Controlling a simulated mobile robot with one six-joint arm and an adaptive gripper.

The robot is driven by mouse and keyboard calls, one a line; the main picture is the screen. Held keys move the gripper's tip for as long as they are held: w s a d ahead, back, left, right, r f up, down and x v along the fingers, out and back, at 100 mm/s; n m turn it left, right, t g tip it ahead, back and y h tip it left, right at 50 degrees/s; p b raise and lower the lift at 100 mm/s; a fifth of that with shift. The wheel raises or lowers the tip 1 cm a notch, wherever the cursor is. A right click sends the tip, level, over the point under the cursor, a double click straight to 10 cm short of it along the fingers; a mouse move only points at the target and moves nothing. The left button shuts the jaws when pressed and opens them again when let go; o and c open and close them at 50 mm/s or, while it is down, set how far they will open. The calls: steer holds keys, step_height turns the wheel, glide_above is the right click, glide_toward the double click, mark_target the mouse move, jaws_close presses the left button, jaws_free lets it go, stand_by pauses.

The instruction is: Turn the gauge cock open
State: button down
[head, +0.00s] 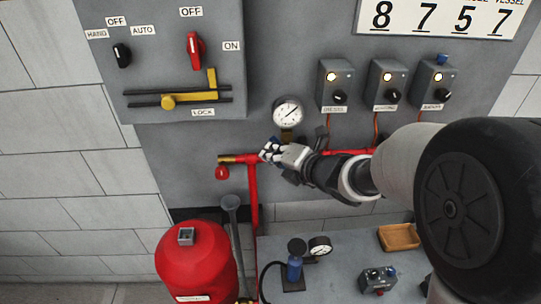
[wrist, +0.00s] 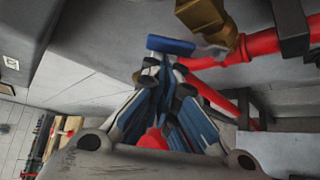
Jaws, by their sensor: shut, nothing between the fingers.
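The pressure gauge (head: 288,111) is a round white dial on the grey panel, with a brass fitting (head: 287,135) below it. In the wrist view, a brass body (wrist: 205,18) is at the top, and a flat blue bar (wrist: 171,46), apparently the cock's handle, lies just left of its lower end. My gripper (head: 266,153) is below and slightly left of the gauge, close to the red pipe. In the wrist view its fingers (wrist: 162,68) are together and empty, with the tips just below the blue bar; I cannot tell whether they touch it. The cock is largely hidden in the head view.
A red pipe (head: 252,185) with a brass end runs beside my gripper. A control box (head: 165,60) with a red switch is at upper left, and several small switch boxes (head: 335,84) are right of the gauge. A red tank (head: 196,262) and a bench (head: 340,272) stand below.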

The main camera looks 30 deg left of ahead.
mark_target(273, 141)
steer(key=shift+w+d+r+m+y+b, duration=0.45)
steer(key=shift+d+m+y+b, duration=0.2)
steer(key=shift+b, duration=0.6)
steer(key=shift+w+d+r+m+y+b, duration=0.3)
steer(key=shift+d+r+m+y+b, duration=0.35)
steer(key=shift+b, duration=0.6)
steer(key=shift+a, duration=0.1)
steer(key=shift+a, duration=0.1)
